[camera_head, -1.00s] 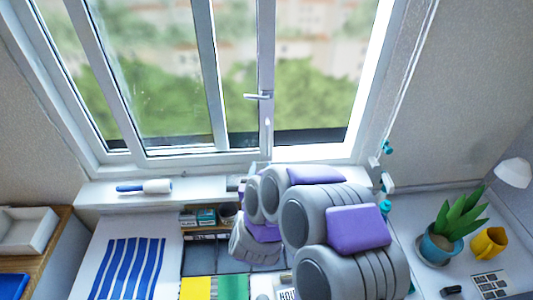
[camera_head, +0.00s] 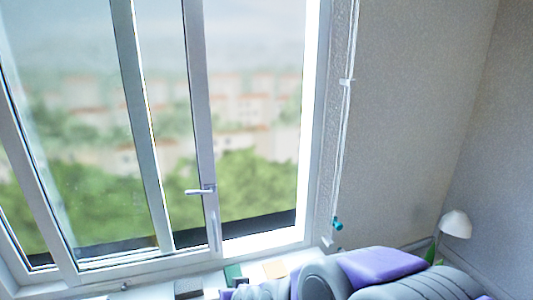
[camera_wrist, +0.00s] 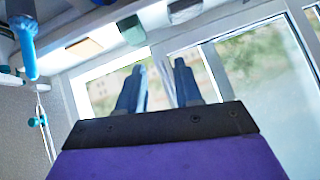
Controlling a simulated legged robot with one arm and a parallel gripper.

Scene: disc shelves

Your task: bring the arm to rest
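My arm (camera_head: 385,275), grey with purple covers, is folded low at the bottom right of the head view, in front of the window sill. My gripper is not visible in the head view. In the wrist view my gripper (camera_wrist: 157,72) shows two dark blue-grey fingers standing apart on a black and purple mount. No object shows held between them; only the bright window and its frame appear in the gap.
The window (camera_head: 207,130) has a grey handle (camera_head: 200,191). A beige block (camera_head: 275,268) and a green block (camera_head: 232,273) are on the sill. A cord hangs right of the window with a teal pull (camera_head: 337,223). A white lamp (camera_head: 456,223) stands at right.

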